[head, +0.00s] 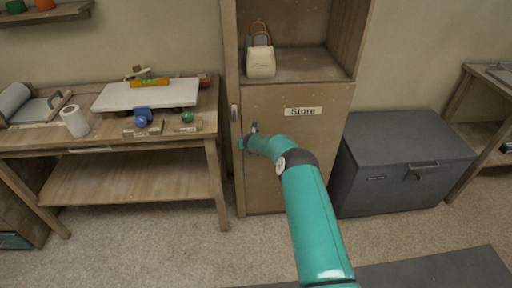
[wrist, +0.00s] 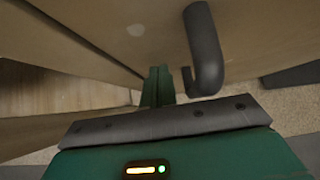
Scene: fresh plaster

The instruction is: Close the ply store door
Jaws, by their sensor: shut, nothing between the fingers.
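The store door (head: 320,165) is the brown lower panel of the tall cupboard, with a label reading "Store" (head: 303,111). It looks flush or nearly flush with the cupboard front; I cannot tell if a small gap remains. My gripper (head: 243,144) is at the door's left edge, with my teal arm covering part of the panel. In the wrist view the green fingers (wrist: 157,86) are together and empty, close to the panel. A dark hooked handle (wrist: 205,50) stands just right of them, not between them. The handle's top (head: 254,127) shows above my gripper in the head view.
A wooden workbench (head: 110,143) stands left of the cupboard, holding a white board (head: 147,94) and small items. A dark grey chest (head: 405,150) stands to the right. A cream bag-like object (head: 261,62) sits on the cupboard's open shelf. The carpet in front is mostly free.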

